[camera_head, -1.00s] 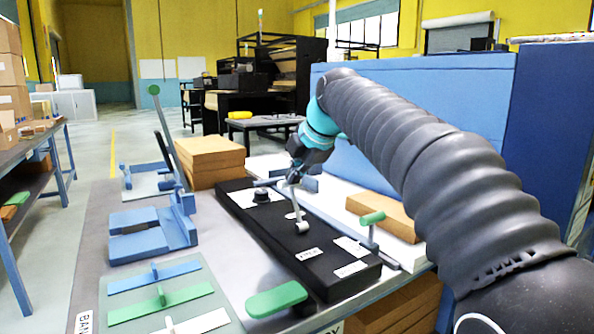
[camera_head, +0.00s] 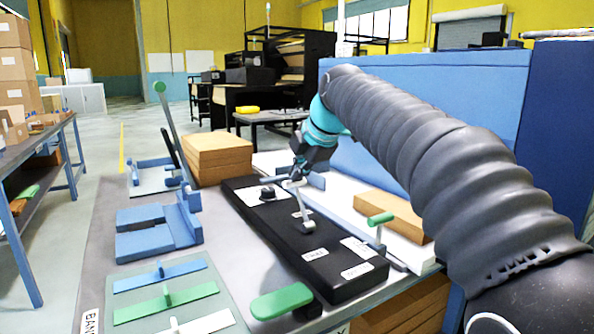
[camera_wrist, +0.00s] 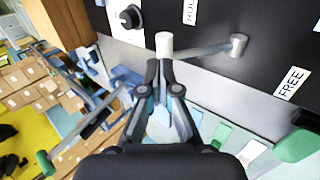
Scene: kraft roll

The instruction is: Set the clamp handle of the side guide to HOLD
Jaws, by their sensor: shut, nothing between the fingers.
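The clamp handle (camera_head: 301,205) is a pale grey lever on the black side guide box (camera_head: 345,288). In the wrist view the handle (camera_wrist: 205,50) runs from its round pivot at the right to a white upright end at the left. The HOLD label (camera_wrist: 190,10) is up and left of the pivot, and the FREE label (camera_wrist: 292,82) is down and right. The handle points at neither label squarely. My gripper (camera_wrist: 160,65) is shut and empty. Its fingertips are right against the white end, apparently touching it. In the head view my gripper (camera_head: 291,178) is at the handle's far end.
A black knob (camera_head: 268,193) sits on the box beyond the handle. Green handles stand at the right (camera_head: 380,218) and front (camera_head: 282,301). Blue fixtures (camera_head: 155,230) and stacked brown boards (camera_head: 218,158) are to the left and behind.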

